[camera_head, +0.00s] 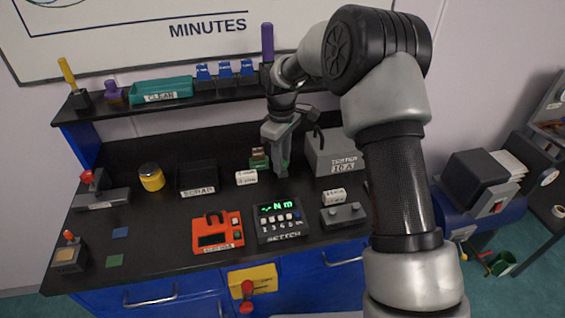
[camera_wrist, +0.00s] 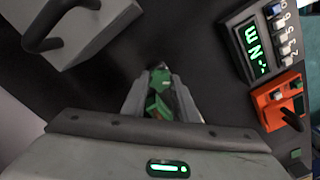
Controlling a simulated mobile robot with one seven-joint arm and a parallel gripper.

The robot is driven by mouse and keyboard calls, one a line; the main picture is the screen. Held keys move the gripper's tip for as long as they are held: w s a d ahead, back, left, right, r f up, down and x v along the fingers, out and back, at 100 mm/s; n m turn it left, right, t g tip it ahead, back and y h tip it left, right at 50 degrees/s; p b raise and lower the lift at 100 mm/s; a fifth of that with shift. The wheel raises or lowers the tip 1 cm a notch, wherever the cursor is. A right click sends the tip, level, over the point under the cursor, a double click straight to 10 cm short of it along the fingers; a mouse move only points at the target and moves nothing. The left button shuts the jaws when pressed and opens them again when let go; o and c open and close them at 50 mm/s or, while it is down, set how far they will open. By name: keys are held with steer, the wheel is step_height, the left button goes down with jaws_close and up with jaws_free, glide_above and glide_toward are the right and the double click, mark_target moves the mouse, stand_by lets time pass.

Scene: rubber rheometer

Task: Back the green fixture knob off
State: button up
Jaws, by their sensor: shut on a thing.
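The green fixture knob (camera_wrist: 160,78) shows between my fingertips in the wrist view. My gripper (camera_wrist: 158,98) is shut on it, one finger on each side. A green and brownish part (camera_wrist: 156,106) lies between the fingers closer to the palm. In the head view my gripper (camera_head: 282,170) points down at the back middle of the bench, and its fingers mostly hide the knob. A small green and tan block (camera_head: 259,158) stands just left of the gripper. How far the knob is turned cannot be told.
A grey box with a handle (camera_head: 333,155) stands close on the right. A digital "Nm" meter (camera_head: 281,226) and an orange device (camera_head: 217,234) sit in front. A black scrap bin (camera_head: 196,179) is left. A shelf (camera_head: 205,105) runs behind my wrist.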

steer(key=shift+n+p, duration=0.35)
steer(key=shift+n, duration=1.85)
steer(key=shift+s+r+n+p, duration=0.1)
steer(key=shift+n+p, duration=0.45)
steer(key=shift+n, duration=0.45)
steer(key=n, duration=0.2)
steer(key=shift+n, duration=0.3)
steer(key=o, duration=0.9)
steer(key=shift+f, duration=0.2)
